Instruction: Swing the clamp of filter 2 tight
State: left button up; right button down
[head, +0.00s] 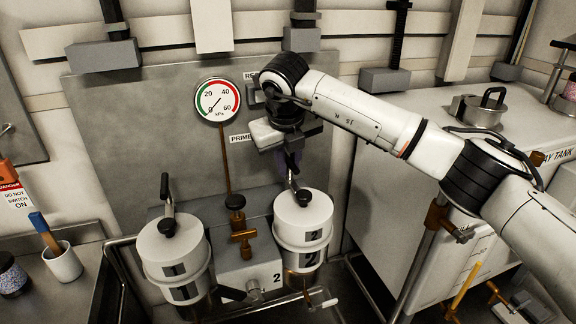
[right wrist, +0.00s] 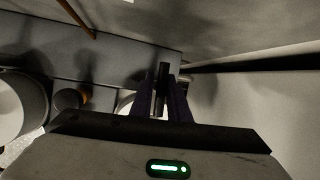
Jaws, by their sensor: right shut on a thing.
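Filter 2 (head: 302,228) is a white canister with a "2" on it, right of the middle in the head view. Its clamp (head: 291,183) has a dark handle that rises from the back of the lid. My right gripper (head: 289,162) reaches down from above and is shut on the top of this handle. In the right wrist view the dark handle (right wrist: 162,78) stands between the two fingers of my right gripper (right wrist: 167,100). The fingers hide part of the handle. My left gripper is not in view.
Filter 1 (head: 175,255) stands to the left, its clamp handle (head: 166,190) upright. A brass valve (head: 241,235) sits between the filters. A pressure gauge (head: 217,101) is on the back panel. The tank (head: 440,175) stands right, a white cup (head: 63,263) left.

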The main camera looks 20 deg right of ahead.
jog(key=shift+d+r+m, duration=0.1)
jog(key=shift+m, duration=0.3)
jog(key=c, duration=1.7)
grip_release()
jog(key=b+v, duration=0.1)
jog(key=v, duration=0.9)
jog(key=shift+r, duration=0.1)
jog(key=shift+s, duration=0.1)
